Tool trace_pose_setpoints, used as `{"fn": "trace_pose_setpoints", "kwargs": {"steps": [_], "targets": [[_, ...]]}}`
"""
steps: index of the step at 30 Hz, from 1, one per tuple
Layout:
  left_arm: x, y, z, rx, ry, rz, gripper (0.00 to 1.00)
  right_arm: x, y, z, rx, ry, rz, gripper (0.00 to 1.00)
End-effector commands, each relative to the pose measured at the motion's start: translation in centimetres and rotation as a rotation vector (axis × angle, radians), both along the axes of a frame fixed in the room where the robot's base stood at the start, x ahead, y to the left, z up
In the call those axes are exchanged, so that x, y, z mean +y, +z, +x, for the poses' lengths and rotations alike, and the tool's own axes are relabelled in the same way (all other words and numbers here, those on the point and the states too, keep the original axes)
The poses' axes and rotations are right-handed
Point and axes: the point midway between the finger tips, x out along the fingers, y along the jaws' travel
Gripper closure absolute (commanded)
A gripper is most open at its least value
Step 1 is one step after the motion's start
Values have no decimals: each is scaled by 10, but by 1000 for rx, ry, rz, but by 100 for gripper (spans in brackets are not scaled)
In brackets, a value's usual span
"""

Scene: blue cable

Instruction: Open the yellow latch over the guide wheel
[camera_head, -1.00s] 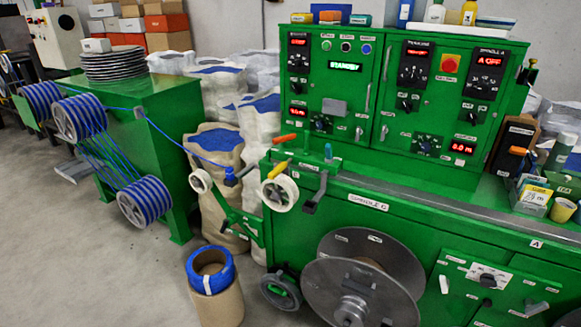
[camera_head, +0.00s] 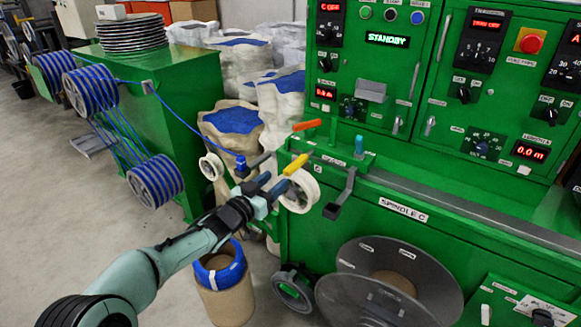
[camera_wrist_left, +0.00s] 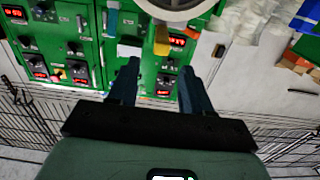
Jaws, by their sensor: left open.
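The yellow latch (camera_head: 296,164) is a short bar at the white guide wheel (camera_head: 302,194) on the left end of the green machine. In the left wrist view the latch (camera_wrist_left: 161,40) lies ahead of the fingertips, with the wheel (camera_wrist_left: 178,4) at the top edge. My left gripper (camera_head: 276,188) is open and empty, close to the latch from the lower left. Its two dark fingers (camera_wrist_left: 160,72) stand apart below the latch in the wrist view. Whether a finger touches the latch or wheel cannot be told. My right gripper is out of view.
An orange handle (camera_head: 306,125) stands just above the latch, and a black lever (camera_head: 340,194) to its right.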

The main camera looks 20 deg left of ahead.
Motion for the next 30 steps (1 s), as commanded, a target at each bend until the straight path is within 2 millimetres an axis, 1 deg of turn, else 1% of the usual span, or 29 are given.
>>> {"fn": "trace_pose_setpoints", "kwargs": {"steps": [1, 6, 9, 12, 18, 25, 26, 27, 29, 30], "targets": [[-5, 0, 12, 1, -2, -1, 51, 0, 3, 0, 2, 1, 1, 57], [-16, 1, 43, 0, -1, -1, 51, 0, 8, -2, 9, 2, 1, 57], [-21, 0, 57, 2, -1, 1, 51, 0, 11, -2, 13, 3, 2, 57], [-24, 0, 66, 1, 0, -1, 51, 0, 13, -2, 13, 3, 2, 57], [-27, 0, 74, 2, 1, 0, 51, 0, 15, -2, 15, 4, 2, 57], [-27, -1, 74, 2, 1, 0, 51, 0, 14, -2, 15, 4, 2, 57], [-27, -1, 74, 2, 1, 0, 54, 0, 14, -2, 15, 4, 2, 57], [-27, -1, 74, 2, 1, 0, 67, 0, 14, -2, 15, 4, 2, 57], [-27, -1, 74, 2, 1, 0, 87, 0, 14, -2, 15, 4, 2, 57], [-27, -1, 74, 2, 1, 0, 100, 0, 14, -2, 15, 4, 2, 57]]}}
